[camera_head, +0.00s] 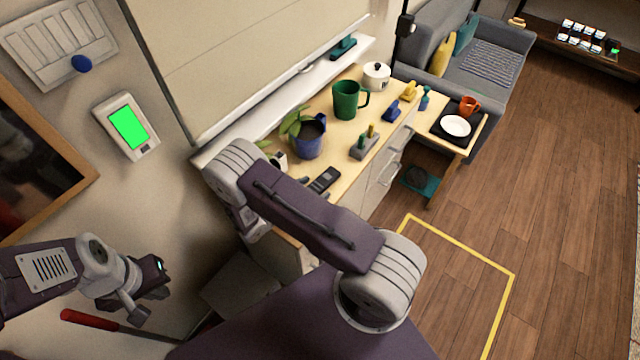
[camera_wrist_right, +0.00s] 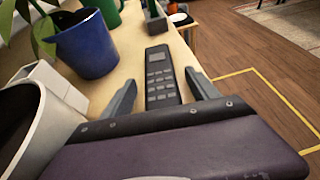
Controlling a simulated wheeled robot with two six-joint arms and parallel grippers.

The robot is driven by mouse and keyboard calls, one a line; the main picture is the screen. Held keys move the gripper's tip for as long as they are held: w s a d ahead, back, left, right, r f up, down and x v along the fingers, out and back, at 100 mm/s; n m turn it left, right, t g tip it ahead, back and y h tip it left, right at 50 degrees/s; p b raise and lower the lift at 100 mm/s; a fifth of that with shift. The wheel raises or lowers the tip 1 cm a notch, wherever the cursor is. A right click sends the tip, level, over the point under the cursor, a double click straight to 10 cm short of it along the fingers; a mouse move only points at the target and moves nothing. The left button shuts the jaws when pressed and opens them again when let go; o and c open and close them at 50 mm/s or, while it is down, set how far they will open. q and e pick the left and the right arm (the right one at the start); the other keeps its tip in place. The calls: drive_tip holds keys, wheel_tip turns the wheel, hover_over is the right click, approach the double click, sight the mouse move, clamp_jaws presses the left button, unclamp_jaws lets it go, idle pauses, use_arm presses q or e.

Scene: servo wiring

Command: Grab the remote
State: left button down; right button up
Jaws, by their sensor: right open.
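The dark remote (camera_head: 324,180) lies on the light wooden counter, near its front edge. In the right wrist view the remote (camera_wrist_right: 161,76) lies lengthwise between the two fingers of my right gripper (camera_wrist_right: 162,90), with its keypad up. The remote's near end is hidden by the gripper body.
A blue pot with a plant (camera_head: 308,140) stands behind the remote, and a grey holder (camera_head: 364,146) is to its right. A green mug (camera_head: 347,100) is further back. A white cup-like object (camera_wrist_right: 28,120) is close by on the left in the wrist view. Open floor lies right.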

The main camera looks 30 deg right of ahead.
drive_tip(key=shift+a, duration=0.1)
clamp_jaws()
drive_tip(key=shift+r, duration=0.15)
